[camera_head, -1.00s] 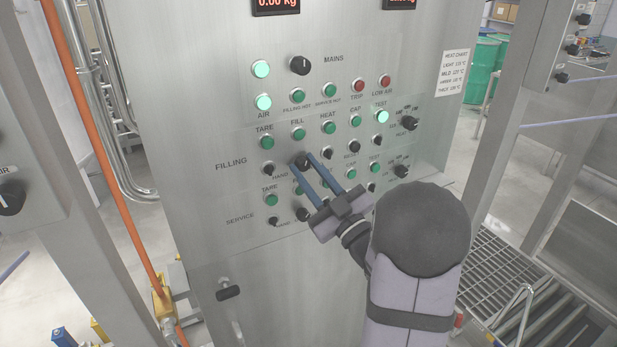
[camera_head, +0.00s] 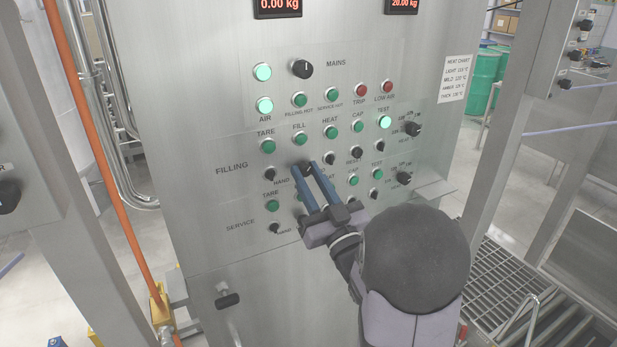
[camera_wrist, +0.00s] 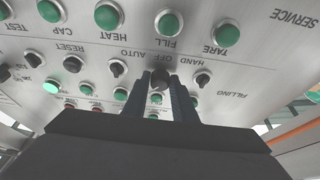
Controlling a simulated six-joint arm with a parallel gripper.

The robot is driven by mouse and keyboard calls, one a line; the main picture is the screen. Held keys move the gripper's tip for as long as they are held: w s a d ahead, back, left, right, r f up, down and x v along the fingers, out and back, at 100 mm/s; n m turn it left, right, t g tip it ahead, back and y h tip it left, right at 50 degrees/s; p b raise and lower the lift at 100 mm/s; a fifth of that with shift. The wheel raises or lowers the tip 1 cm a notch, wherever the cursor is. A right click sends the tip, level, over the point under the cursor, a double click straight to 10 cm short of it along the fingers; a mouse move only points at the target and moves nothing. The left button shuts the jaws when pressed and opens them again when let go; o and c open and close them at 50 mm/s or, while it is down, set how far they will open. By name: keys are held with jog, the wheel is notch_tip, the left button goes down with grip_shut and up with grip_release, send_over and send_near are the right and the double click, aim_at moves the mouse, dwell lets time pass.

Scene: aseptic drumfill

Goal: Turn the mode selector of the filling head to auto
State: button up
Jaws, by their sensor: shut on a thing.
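The mode selector of the filling head is a black knob (camera_head: 304,167) in the FILLING row of the steel panel. It also shows as a dark knob (camera_wrist: 158,84) between the fingers in the wrist view, beside the upside-down HAND, OFF, AUTO labels. My gripper (camera_head: 311,168), with two blue fingers, is shut on this knob. The fingertips hide much of it, and I cannot tell which label its pointer faces.
Green push buttons (camera_head: 299,140) and other black knobs (camera_head: 330,158) sit close around the fingers. A similar SERVICE row lies below, partly hidden by my gripper. The MAINS knob (camera_head: 302,69) is higher up. An orange pipe (camera_head: 104,160) runs down at left.

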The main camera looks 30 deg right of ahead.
aim_at(307, 175)
jog(key=o, duration=1)
jog(key=shift+o, duration=0.2)
jog(key=shift+s, duration=0.1)
jog(key=shift+b+v, duration=0.75)
jog(key=shift+v, duration=0.4)
jog(key=b+v, duration=0.2)
jog(key=b, duration=0.1)
jog(key=shift+s+f, duration=0.1)
jog(key=shift+f, duration=0.25)
jog(key=b+v, duration=0.2)
jog(key=b, duration=0.5)
jog(key=shift+s+r, duration=0.1)
jog(key=shift+s, duration=0.1)
jog(key=shift+s, duration=0.1)
